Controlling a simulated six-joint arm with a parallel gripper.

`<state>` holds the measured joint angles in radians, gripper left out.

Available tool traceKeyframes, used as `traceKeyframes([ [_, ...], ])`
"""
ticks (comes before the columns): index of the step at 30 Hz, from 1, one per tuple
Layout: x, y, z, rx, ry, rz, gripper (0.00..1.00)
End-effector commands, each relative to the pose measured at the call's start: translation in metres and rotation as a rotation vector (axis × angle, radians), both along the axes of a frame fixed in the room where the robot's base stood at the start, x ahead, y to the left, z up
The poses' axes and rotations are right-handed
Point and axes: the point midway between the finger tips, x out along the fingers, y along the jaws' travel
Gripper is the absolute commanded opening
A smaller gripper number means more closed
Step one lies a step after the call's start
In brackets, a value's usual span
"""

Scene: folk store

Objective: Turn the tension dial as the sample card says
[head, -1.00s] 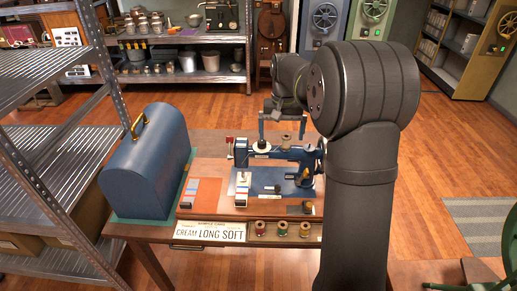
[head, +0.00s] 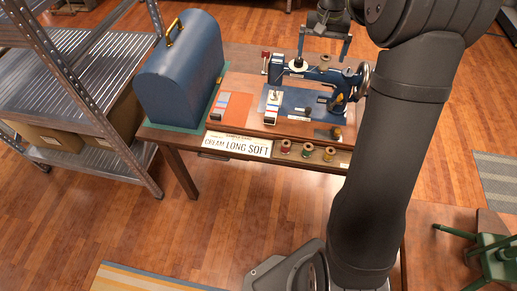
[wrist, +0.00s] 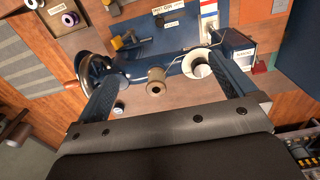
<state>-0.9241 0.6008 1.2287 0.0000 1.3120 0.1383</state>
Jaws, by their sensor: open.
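The blue sewing machine (head: 325,76) stands on the table, its handwheel (head: 363,78) at the right. A pale round disc (head: 297,63) and a small tan spool (wrist: 156,81) sit on its top. I cannot tell which part is the tension dial. My gripper (head: 325,48) is open and empty above the machine; in the wrist view its fingers frame the tan spool and disc.
A blue domed case (head: 187,75) stands left of the machine, beside a metal shelf (head: 75,70). Several thread spools (head: 285,146) sit in a front tray. An orange panel with swatches (head: 228,107) lies left of the machine.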

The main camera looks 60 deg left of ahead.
Motion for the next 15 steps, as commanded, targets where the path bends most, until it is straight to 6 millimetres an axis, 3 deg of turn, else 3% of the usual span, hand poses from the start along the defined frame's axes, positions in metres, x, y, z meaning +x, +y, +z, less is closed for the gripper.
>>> traceKeyframes([
  [7,0.0,0.0,0.0,0.0,0.0,0.0,1.0],
  [15,0.0008,0.0055,0.0048,0.001,-0.001,-0.026,0.5],
])
